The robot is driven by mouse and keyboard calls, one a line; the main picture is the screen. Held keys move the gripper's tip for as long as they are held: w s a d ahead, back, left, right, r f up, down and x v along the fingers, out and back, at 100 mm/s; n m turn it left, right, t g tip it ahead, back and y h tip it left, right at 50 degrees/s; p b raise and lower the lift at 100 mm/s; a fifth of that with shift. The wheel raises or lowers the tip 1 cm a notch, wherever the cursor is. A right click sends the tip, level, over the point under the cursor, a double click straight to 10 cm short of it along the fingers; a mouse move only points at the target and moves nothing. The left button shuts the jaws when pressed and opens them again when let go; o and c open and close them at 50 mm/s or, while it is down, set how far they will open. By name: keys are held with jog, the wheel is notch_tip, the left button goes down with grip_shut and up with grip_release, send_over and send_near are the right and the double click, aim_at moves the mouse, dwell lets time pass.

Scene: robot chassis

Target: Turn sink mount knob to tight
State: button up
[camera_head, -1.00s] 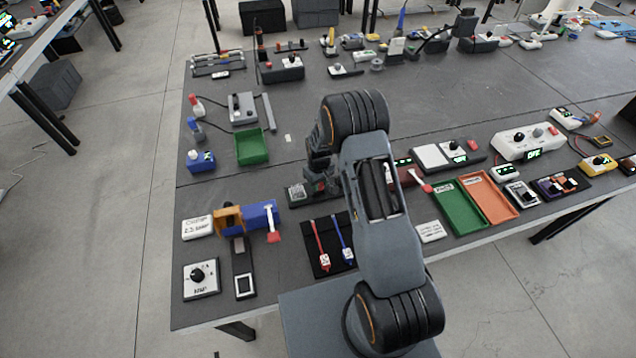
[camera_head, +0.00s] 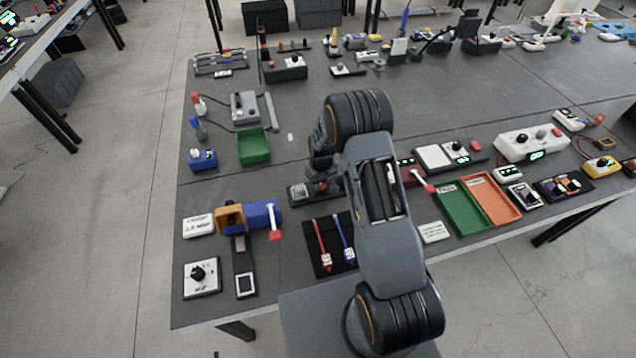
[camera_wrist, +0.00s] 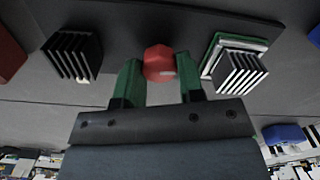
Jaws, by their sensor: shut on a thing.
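The red sink mount knob (camera_wrist: 158,62) sits between two finned heat sinks in the wrist view. My gripper (camera_wrist: 158,78) has its green fingers on both sides of the knob and is shut on it. The left heat sink (camera_wrist: 73,55) is black. The right heat sink (camera_wrist: 238,68) stands by a green and white part. In the head view, the red knob (camera_head: 321,187) shows partly under my wrist, beside a small finned board (camera_head: 299,193). My arm hides much of the mount there. I cannot tell how tight the knob is.
Red and blue cables (camera_head: 322,245) lie on a black mat in front of the mount. A green tray (camera_head: 462,208) and an orange tray (camera_head: 492,199) lie to the right. A blue and orange device (camera_head: 262,213) stands to the left. Bare tabletop (camera_head: 240,180) lies behind it.

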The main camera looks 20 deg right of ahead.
jog(key=shift+s+f+m+b, duration=0.1)
jog(key=shift+m+b, duration=0.6)
jog(key=shift+m, duration=0.05)
jog(key=shift+s+f+m+b, duration=0.1)
jog(key=shift+m+b, duration=0.6)
jog(key=shift+m, duration=0.05)
jog(key=shift+f+m+b, duration=0.1)
jog(key=shift+m+b, duration=0.35)
jog(key=shift+m, duration=0.15)
jog(key=m+b, duration=0.2)
jog(key=m, duration=0.2)
jog(key=shift+b, duration=0.35)
jog(key=m+b, duration=0.2)
jog(key=m, duration=0.3)
jog(key=shift+r+m+b, duration=0.2)
jog(key=shift+m+b, duration=0.7)
jog(key=shift+m, duration=1.6)
jog(key=o, duration=0.9)
jog(key=shift+w, duration=0.1)
jog(key=shift+r, duration=0.1)
